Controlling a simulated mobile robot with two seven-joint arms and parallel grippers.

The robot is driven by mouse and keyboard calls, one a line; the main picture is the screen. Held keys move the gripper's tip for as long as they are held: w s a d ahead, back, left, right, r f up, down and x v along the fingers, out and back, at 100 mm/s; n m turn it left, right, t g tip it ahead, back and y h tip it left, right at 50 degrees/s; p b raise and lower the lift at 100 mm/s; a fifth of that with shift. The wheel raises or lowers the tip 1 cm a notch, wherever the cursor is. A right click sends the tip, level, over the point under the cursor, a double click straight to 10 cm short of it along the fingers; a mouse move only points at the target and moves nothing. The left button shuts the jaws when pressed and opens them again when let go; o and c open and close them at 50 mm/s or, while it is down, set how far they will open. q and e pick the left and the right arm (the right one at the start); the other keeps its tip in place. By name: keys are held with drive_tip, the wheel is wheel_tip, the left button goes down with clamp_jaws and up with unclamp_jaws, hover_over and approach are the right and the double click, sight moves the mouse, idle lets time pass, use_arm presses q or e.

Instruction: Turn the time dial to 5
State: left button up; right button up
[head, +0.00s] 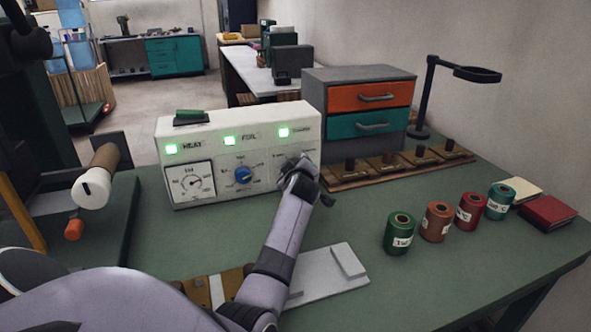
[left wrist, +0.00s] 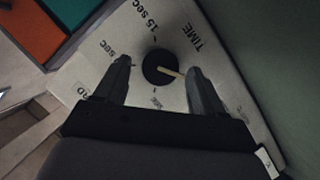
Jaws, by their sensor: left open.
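The time dial (left wrist: 160,67) is a round black knob with a pale pointer, on a cream control panel (left wrist: 222,85). In the left wrist view the pointer aims right and slightly down, towards the right finger. "TIME" and "15 SEC" are readable near the dial; another label ends in "SEC", its number hidden. My left gripper (head: 303,175) is at the panel's right side in the head view and covers the dial there. Its fingers (left wrist: 160,72) are open, one on each side of the dial, with small gaps visible. My right gripper is not in view.
The control box (head: 225,195) also has a blue knob (head: 243,174), a gauge (head: 190,184) and three lit green lamps. A drawer unit (head: 350,105) and a wooden rack (head: 400,168) stand right of it. Several foil rolls (head: 399,235) stand on the green table (head: 360,213).

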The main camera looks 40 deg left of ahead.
use_arm(q)
drive_tip(key=c, duration=1.1)
drive_tip(key=shift+o, duration=0.2)
